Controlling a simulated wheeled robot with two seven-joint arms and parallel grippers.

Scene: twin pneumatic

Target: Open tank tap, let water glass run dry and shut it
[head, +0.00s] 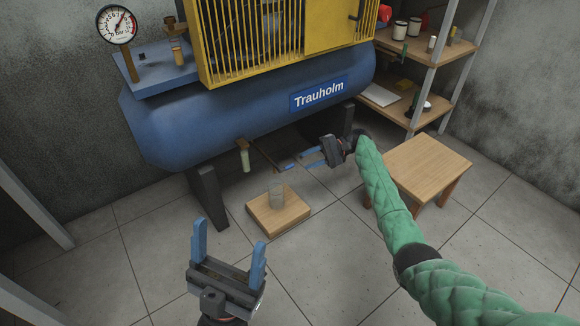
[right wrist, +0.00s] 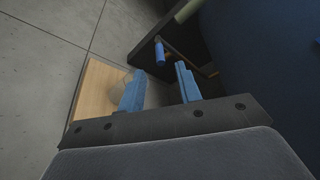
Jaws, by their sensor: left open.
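The blue tank (head: 230,110) fills the back of the head view. Below it hangs a brass fitting with a pale, cloudy water glass (head: 244,161); its liquid level is too small to tell. A thin pipe runs from there to the tap, whose blue handle (right wrist: 160,53) shows in the right wrist view. My right gripper (head: 303,162) is open below the tank, its fingertips just short of the handle, with nothing between the fingers (right wrist: 160,85). My left gripper (head: 229,241) is open and empty in the foreground, away from the tap.
A clear cup (head: 277,196) stands on a low wooden block (head: 282,222) below the tap. A wooden stool (head: 428,160) and a shelf unit (head: 404,102) stand to the right. Dark tank legs (head: 208,198) rise nearby. The front floor is clear.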

